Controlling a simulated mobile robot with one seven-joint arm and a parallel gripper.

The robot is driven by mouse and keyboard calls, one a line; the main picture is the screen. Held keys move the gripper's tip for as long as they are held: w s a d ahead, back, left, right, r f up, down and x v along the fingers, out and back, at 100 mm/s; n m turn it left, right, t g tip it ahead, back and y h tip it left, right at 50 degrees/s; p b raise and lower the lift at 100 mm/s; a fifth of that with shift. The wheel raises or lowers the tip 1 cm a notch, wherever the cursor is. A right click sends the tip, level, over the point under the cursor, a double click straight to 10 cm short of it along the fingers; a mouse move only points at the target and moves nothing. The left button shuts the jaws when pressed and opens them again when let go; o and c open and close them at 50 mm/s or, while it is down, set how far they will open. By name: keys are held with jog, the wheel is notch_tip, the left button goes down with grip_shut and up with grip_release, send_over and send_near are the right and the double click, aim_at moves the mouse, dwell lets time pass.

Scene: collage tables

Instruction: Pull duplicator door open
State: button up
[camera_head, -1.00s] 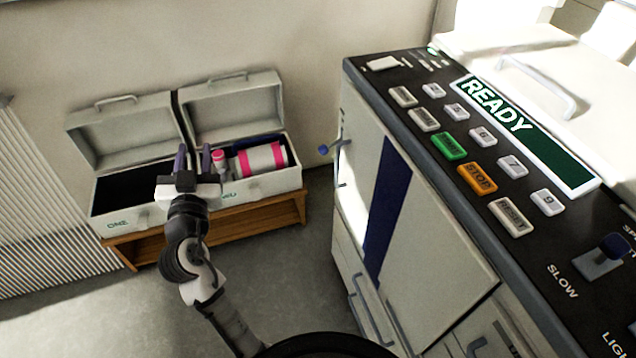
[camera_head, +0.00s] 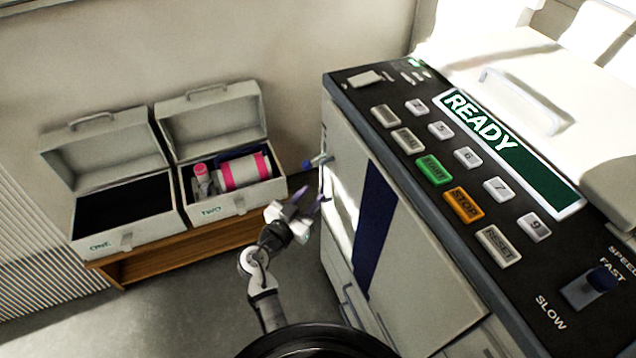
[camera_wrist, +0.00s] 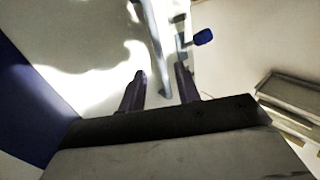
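The duplicator (camera_head: 415,250) is a large pale machine on the right, with a dark blue stripe down its side. Its side door (camera_head: 344,195) looks shut, and a vertical grey bar handle (camera_head: 325,182) is on the door's left part. A blue-tipped lever (camera_head: 318,161) sticks out above the handle. My gripper (camera_head: 313,199) is open beside the handle, its purple fingers pointing at the door. In the wrist view, the handle (camera_wrist: 157,45) appears between the open fingers, mostly beyond their tips. I cannot tell whether they touch it. The blue lever tip (camera_wrist: 203,37) is right of the handle.
Two open grey boxes stand on a wooden bench (camera_head: 190,252) at left. Box ONE (camera_head: 105,243) looks empty; box TWO (camera_head: 235,203) holds a pink-and-white roll (camera_head: 245,171) and a small pink-capped bottle (camera_head: 201,179). Clear floor (camera_head: 190,310) lies before the bench.

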aim_at(321, 185)
jog(key=shift+p+x, duration=0.4)
jog(key=shift+x, duration=1.75)
jog(key=shift+c, duration=0.3)
grip_shut()
